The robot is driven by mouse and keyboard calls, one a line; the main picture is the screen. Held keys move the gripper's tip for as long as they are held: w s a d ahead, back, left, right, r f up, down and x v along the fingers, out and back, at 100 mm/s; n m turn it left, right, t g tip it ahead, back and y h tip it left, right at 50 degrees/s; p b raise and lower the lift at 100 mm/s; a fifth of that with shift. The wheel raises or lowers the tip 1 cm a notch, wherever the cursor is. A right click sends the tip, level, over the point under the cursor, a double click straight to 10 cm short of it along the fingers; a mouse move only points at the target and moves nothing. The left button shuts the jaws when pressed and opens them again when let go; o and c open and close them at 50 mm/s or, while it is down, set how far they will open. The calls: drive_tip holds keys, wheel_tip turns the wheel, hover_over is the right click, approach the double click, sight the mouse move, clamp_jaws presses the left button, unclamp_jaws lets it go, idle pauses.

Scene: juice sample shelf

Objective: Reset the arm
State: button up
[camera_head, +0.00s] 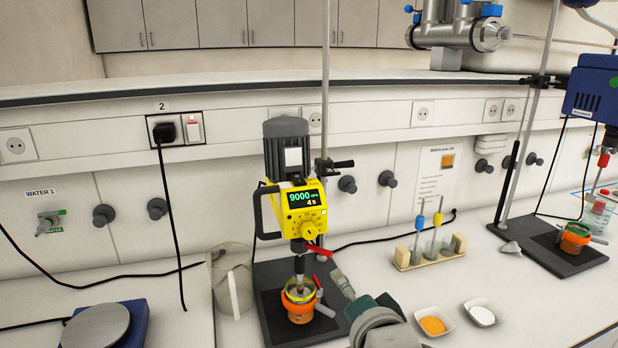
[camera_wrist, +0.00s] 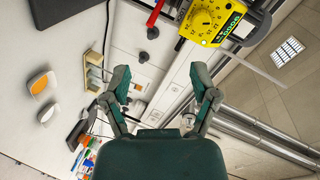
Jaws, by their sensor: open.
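My gripper shows in the wrist view (camera_wrist: 160,92) with its two green and grey fingers spread apart and nothing between them. In the head view, part of my gripper (camera_head: 352,296) is at the lower middle, just right of the orange-clamped vessel. The fingertips there are too small to tell apart. A yellow mixer (camera_head: 298,205) with a lit display reading 9000 stands left of my gripper. It also shows at the top of the wrist view (camera_wrist: 208,20).
An orange-clamped vessel (camera_head: 300,299) sits under the mixer. A clear pitcher (camera_head: 231,280) stands to its left. Bowls of orange powder (camera_head: 433,322) and white powder (camera_head: 482,314) lie right of my gripper. A wooden rack (camera_head: 430,254) stands behind them. A scale (camera_head: 98,326) is at the lower left.

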drive_tip(key=s+d+f+n+g+h, duration=0.1)
drive_tip(key=s+d+f+n+g, duration=0.3)
drive_tip(key=s+n, duration=0.1)
drive_tip(key=s+d+f+n+g+h, duration=0.2)
drive_tip(key=s+d+f+n+g, duration=0.1)
drive_tip(key=s+d+n+g, duration=0.2)
drive_tip(key=s, duration=0.2)
drive_tip(key=shift+s+f+h, duration=0.3)
drive_tip(key=shift+s+f, duration=0.05)
drive_tip(key=shift+s, duration=0.05)
